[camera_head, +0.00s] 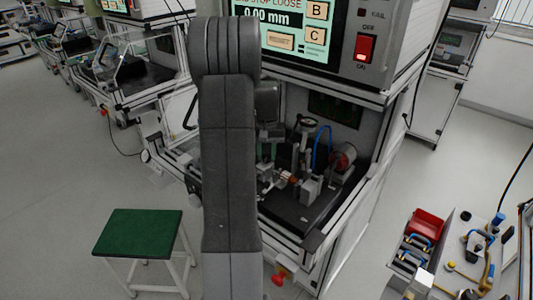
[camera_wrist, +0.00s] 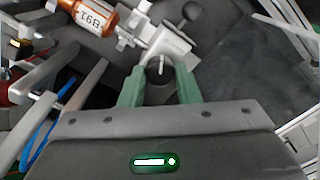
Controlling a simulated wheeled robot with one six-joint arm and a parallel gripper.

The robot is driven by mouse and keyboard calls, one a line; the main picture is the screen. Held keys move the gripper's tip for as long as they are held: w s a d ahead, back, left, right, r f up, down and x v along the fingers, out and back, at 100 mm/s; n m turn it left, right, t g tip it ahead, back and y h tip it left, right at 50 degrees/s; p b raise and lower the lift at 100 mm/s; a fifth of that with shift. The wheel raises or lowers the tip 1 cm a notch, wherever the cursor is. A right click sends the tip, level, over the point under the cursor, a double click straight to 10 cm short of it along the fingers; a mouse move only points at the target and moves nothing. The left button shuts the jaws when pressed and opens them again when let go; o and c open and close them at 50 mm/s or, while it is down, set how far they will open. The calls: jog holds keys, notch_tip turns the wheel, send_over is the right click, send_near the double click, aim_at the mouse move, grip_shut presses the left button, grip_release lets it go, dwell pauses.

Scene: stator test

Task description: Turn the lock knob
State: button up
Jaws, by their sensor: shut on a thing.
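A dark round knob (camera_wrist: 160,77) with a pale pointer mark sits between the two green fingers of my gripper (camera_wrist: 160,85) in the wrist view. The fingers are shut on it from both sides. Just beyond it is a silver metal clamp or fixture (camera_wrist: 168,45) with a dark ball-ended lever. In the head view my arm covers much of the bench, and only part of my gripper (camera_head: 268,150) shows beside it. The knob is not clear there. The screen (camera_head: 288,30) above reads "STOP LOOSE" and "0.00 mm", with the first word partly cut off.
A dial gauge (camera_head: 308,122) and blue hose (camera_head: 323,146) stand near the fixture. A red rocker switch (camera_head: 365,47) is beside the screen. A green-topped stool (camera_head: 138,232) stands at lower left.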

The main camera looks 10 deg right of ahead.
aim_at(267, 156)
jog(key=m, duration=1.3)
jog(key=shift+m, duration=0.4)
dwell(0.4)
jog(key=o, duration=1)
jog(key=shift+c, duration=0.2)
jog(key=shift+r, duration=0.1)
notch_tip(267, 156, up, 14)
jog(key=b, duration=0.1)
jog(key=shift+f, duration=0.25)
